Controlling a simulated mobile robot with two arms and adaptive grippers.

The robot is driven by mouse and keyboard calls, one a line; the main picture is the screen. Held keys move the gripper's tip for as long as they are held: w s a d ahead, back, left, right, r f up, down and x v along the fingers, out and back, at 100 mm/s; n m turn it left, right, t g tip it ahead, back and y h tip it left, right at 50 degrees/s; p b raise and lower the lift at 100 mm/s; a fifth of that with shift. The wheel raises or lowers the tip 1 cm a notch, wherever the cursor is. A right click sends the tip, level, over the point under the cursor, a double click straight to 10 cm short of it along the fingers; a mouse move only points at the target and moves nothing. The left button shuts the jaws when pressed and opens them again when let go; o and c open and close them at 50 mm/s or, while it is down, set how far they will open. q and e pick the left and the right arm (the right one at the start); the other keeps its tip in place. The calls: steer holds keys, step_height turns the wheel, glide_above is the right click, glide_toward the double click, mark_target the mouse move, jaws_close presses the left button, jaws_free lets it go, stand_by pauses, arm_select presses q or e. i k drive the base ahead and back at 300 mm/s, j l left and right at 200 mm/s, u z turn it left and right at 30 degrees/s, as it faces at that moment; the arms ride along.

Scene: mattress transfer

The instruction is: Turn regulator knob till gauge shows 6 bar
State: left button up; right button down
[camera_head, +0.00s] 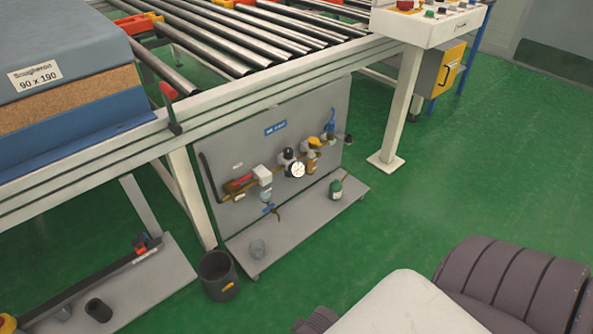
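The pressure gauge (297,170) is a small round white dial on the air-service panel (225,170) under the roller table. Its reading is too small to make out. A dark knob (288,153) sits just above and left of the gauge and looks like the regulator knob. A brass-coloured pipe runs along the panel, with a red-handled valve (238,183) to the left and a yellow part (314,142) to the right. Neither of my grippers is in view. Only white and dark ribbed parts of my own body show at lower right.
The panel's grey base shelf (300,220) juts out and carries a green bottle (336,188). A dark bucket (218,275) stands at its left end. The table leg (398,120) is to the right. Mattresses (60,80) lie at upper left. Green floor (470,180) is clear at right.

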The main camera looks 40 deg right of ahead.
mark_target(288, 151)
steer(key=z, duration=1.25)
